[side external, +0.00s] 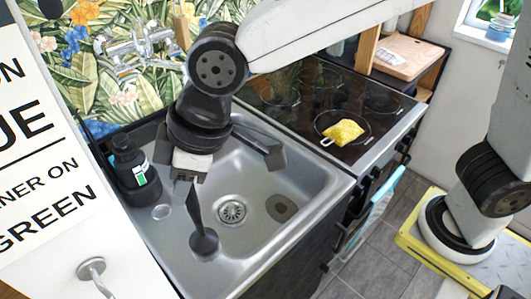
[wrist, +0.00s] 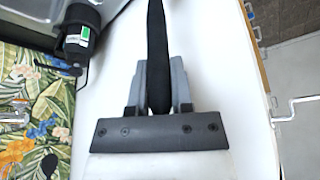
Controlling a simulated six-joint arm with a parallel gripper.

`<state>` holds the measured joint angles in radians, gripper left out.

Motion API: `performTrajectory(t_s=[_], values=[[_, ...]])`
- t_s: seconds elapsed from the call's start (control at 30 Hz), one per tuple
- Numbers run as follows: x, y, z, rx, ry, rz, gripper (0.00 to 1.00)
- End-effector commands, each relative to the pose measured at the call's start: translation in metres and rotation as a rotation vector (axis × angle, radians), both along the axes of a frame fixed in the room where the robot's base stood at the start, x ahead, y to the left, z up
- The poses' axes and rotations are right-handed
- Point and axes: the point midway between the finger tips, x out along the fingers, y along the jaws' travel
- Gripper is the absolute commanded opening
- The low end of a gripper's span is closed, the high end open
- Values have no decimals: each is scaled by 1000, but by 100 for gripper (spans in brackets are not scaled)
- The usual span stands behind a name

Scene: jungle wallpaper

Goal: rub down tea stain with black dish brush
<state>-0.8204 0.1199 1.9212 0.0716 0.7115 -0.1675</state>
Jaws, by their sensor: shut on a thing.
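My gripper (side external: 187,177) is over the left part of the metal sink (side external: 300,177), shut on the handle of the black dish brush (side external: 204,242). The brush hangs down with its round head lowest, over the left side of the basin. I cannot tell whether the head touches the metal. In the wrist view the black handle (wrist: 157,40) runs between the two grey fingers of my gripper (wrist: 159,78); the brush head is out of that view. The tea stain (side external: 281,208) is a dark brownish oval on the sink floor, right of the drain and apart from the brush.
The drain (side external: 232,211) lies between brush and stain. A black bottle (side external: 131,165) with a green-and-white label stands at the sink's left edge. The faucet (side external: 140,45) is behind.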

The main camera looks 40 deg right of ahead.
Motion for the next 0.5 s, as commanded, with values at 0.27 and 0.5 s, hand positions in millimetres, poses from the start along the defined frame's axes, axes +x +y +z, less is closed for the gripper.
performTrajectory(t_s=[0.27,0.5], values=[[13,-12,-9,-1,2,30,0],[37,-33,-26,-1,3,97,0]])
